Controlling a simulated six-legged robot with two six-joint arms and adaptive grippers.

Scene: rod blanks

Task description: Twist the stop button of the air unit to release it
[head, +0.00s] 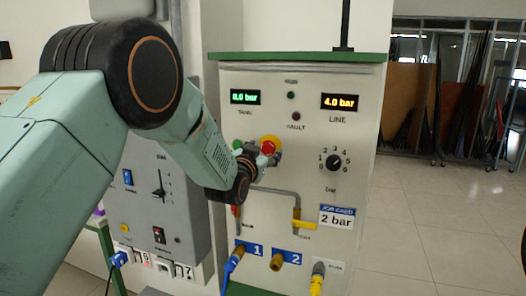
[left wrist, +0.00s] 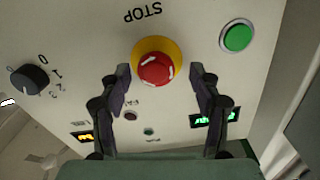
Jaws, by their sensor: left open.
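The stop button is a red knob with white arrow marks on a yellow ring. In the left wrist view the red stop button (left wrist: 157,69) sits between my left gripper's fingertips (left wrist: 160,76), under the upside-down word STOP. My left gripper is open, with a finger on each side of the button and visible gaps beside it. In the head view my left gripper (head: 258,156) is at the front of the air unit (head: 300,85), partly covering the stop button (head: 268,146). My right gripper is not in view.
A green button (left wrist: 238,37) and a black dial (head: 334,162) are on the same panel. The tank display (head: 245,97) reads 8.0 bar, the line display (head: 340,102) 4.0 bar. A yellow-handled valve (head: 302,225) and hose ports are below. A grey control box (head: 165,205) stands left.

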